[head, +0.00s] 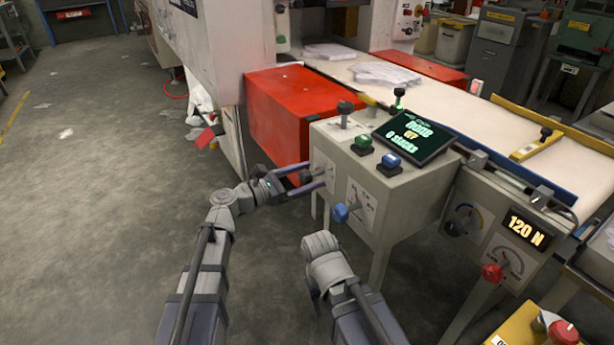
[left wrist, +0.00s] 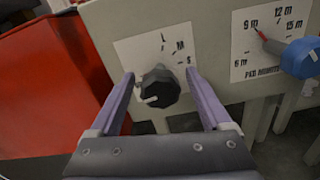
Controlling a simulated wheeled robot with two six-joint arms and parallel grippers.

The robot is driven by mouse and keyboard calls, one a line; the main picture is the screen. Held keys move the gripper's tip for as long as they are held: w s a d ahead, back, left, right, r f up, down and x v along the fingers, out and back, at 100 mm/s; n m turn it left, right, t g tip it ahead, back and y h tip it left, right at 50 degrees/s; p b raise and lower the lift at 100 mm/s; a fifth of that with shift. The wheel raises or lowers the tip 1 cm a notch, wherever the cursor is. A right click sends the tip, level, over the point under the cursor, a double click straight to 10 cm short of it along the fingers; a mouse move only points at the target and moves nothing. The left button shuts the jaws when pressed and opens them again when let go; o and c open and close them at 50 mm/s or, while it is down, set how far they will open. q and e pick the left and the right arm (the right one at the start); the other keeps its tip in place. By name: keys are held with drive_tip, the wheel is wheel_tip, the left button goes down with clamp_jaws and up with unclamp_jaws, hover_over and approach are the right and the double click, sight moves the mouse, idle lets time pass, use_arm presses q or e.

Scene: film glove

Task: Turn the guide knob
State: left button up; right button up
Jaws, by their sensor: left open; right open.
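A black knob (left wrist: 158,88) with a white pointer line sits on the front panel of the grey control box (head: 402,200). Its white label shows the letters M and S; the pointer faces lower left. My left gripper (head: 313,177) is open, with its purple fingers on either side of the knob in the left wrist view. I cannot tell whether they touch it.
A red cabinet (head: 290,115) stands just left of the box. Green (head: 363,141) and blue (head: 391,160) buttons and a dark display (head: 415,136) are on top. A conveyor (head: 470,110) runs behind, with a 120 N readout (head: 526,230) at right.

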use_arm(q)
clamp_jaws()
idle(0.7)
